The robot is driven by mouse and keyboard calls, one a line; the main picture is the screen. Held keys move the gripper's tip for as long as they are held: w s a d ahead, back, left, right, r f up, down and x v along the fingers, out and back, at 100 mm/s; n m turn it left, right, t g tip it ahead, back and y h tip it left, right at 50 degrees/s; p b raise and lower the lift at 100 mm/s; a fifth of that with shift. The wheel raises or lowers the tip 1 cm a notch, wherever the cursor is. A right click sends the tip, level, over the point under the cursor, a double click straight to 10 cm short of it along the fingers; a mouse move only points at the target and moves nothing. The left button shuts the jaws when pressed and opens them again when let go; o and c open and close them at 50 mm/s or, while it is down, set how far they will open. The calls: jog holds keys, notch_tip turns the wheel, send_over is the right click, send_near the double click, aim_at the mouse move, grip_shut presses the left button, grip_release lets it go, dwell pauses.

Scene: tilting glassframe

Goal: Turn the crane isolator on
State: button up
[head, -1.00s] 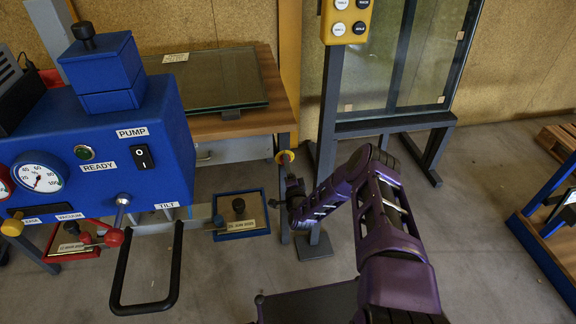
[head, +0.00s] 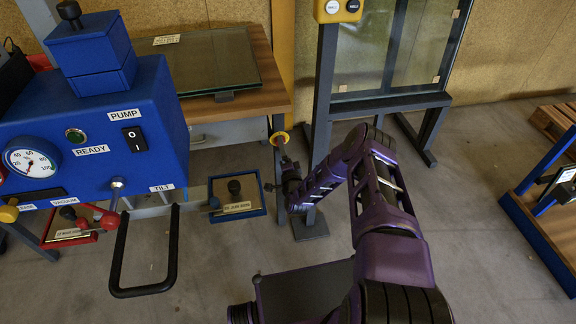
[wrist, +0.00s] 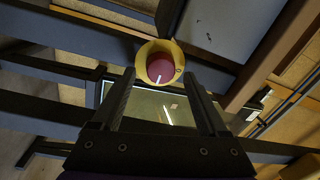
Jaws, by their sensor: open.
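The crane isolator is a round dark red knob (wrist: 160,68) with a white pointer line, set on a yellow round base (wrist: 150,48). In the wrist view the pointer line runs toward the bottom of the picture, slightly left. In the head view the isolator's yellow edge (head: 282,138) shows on the post beside the wooden table; its red face is hidden. My gripper (wrist: 160,78) is open and empty. Its two fingers point toward the knob, one on each side in the wrist view, and no contact shows. In the head view my gripper (head: 272,187) is small and dark, below the isolator.
A blue pump unit (head: 95,125) with a black handle bar (head: 145,290) stands at left. A wooden table (head: 265,90) carries a glass pane (head: 200,62). A grey post (head: 322,100) with a yellow button box (head: 338,10) stands right of the isolator. Open floor lies at right.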

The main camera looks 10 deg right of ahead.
jog(key=s+f+p, duration=0.1)
jog(key=s, duration=1.5)
jog(key=shift+s+p, duration=0.25)
jog(key=shift+p, duration=0.15)
